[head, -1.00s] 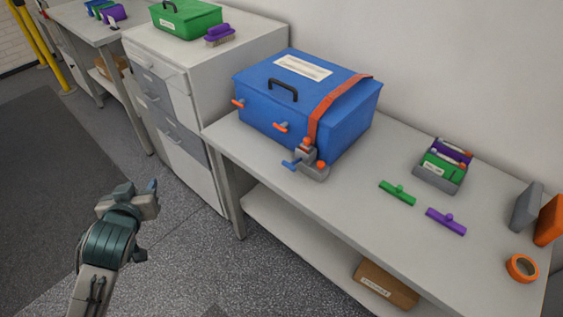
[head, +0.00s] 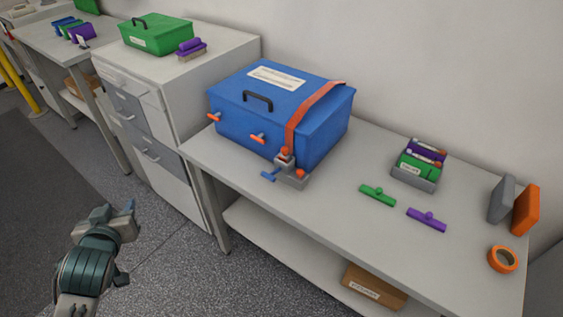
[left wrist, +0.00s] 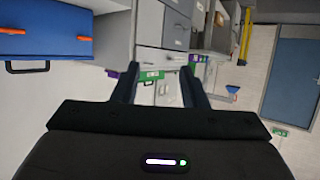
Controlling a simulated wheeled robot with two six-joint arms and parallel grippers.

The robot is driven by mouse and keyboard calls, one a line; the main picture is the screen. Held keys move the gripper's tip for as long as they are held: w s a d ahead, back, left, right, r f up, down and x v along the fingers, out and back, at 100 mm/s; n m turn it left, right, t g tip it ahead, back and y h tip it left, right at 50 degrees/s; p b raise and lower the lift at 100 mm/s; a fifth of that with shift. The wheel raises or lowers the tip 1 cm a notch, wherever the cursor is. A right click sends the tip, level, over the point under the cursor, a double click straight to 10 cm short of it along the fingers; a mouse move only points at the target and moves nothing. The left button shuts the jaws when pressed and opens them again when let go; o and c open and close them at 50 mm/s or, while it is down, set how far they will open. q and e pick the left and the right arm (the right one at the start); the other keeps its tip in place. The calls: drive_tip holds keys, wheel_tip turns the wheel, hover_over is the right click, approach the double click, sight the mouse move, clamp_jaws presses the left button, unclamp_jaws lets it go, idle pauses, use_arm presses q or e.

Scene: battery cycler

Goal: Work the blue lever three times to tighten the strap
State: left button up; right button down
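The blue lever (head: 269,176) sticks out to the left from a grey ratchet (head: 292,178) at the front of the bench. An orange strap (head: 306,112) runs from the ratchet up over the blue case (head: 235,122). My left gripper (head: 128,211) is in front of the drawer cabinet, well left of the lever and touching nothing. In the left wrist view its two fingers (left wrist: 160,72) stand apart with nothing between them. The blue case (left wrist: 55,45) shows at the left there; the lever does not show. My right gripper is in neither view.
A grey bench (head: 335,210) carries green (head: 378,195) and purple (head: 427,219) handled pieces, a small grey box (head: 414,182) and an orange tape roll (head: 503,259). A drawer cabinet (head: 143,120) stands left of the bench. The floor before the bench is clear.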

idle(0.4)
use_arm(q)
clamp_jaws()
idle(1.6)
